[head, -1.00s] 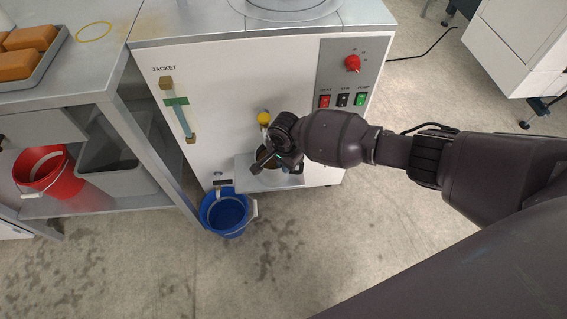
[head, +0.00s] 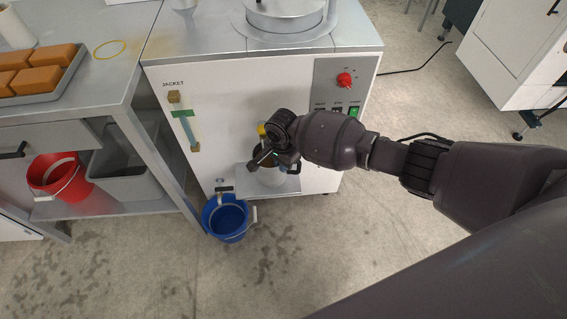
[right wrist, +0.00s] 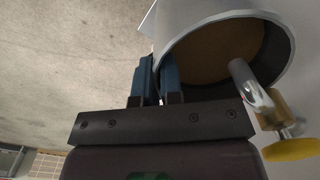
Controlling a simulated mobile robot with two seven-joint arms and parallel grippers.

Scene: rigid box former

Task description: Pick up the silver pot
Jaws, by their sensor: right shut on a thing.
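The silver pot (head: 271,177) stands on the small shelf at the front of the white machine, partly hidden by my right gripper (head: 270,161). In the right wrist view the pot (right wrist: 180,17) shows its open mouth with brown contents inside. My right gripper (right wrist: 156,68) is shut on the pot's wall, with its two blue fingers close together at the rim. A metal tap spout (right wrist: 250,88) with a yellow knob (right wrist: 292,149) reaches over the pot's mouth. Whether the pot touches the shelf is hard to tell. My left gripper is not in view.
The white machine (head: 225,100) stands right behind the pot. The small shelf (head: 248,182) juts out under it. A blue bucket (head: 228,220) stands on the floor at lower left. A steel table (head: 125,75) with a red bucket (head: 60,178) below is at left. Floor in front is clear.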

